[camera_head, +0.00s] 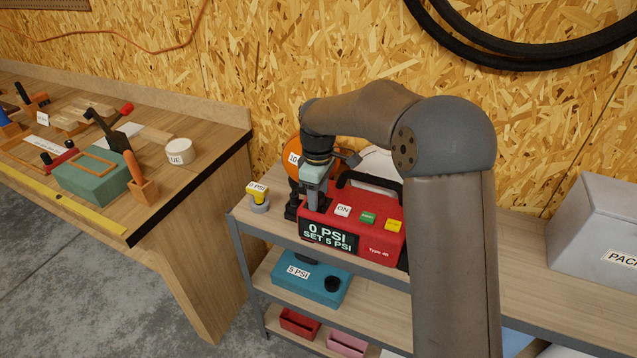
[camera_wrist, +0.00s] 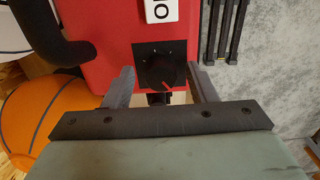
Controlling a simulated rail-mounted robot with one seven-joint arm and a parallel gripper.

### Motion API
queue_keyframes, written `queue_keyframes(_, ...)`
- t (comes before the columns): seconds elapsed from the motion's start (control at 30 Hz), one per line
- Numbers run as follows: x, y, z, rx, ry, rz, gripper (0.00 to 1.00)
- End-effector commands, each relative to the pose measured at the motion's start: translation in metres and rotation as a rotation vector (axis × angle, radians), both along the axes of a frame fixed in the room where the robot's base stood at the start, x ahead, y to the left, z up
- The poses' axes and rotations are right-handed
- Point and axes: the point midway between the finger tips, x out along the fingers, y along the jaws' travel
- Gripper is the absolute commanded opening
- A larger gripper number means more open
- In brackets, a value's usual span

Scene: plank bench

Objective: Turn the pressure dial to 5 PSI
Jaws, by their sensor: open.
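A red pump unit (camera_head: 370,238) stands on the bench's top board. Its black display (camera_head: 328,237) reads "0 PSI" and "SET 5 PSI". White "ON" (camera_head: 343,210), green and yellow buttons sit on its top. In the wrist view, a black dial (camera_wrist: 160,72) with a red pointer mark sits on a dark square plate on the red body (camera_wrist: 105,45). The mark points to the lower right. My gripper (camera_wrist: 161,70) is open, one finger on each side of the dial, with gaps visible on both sides. In the head view my gripper (camera_head: 312,192) hides the dial.
An orange ball (camera_head: 291,158) and a white ball (camera_head: 380,162) sit behind the unit. A yellow-topped part (camera_head: 257,193) labelled "0 PSI" stands left. A teal box (camera_head: 312,287) labelled "5 PSI" is on the lower shelf. A grey box (camera_head: 595,240) stands right.

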Motion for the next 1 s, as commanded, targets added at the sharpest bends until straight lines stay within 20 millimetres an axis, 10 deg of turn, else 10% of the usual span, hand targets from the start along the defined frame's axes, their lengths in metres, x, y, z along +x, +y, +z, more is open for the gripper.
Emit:
queue_keyframes(0.7, 0.0, 0.001, 0.143, 0.001, -0.005, -0.001, 0.52)
queue_keyframes(1.0, -0.001, 0.001, 0.173, 0.0, -0.002, 0.0, 0.52)
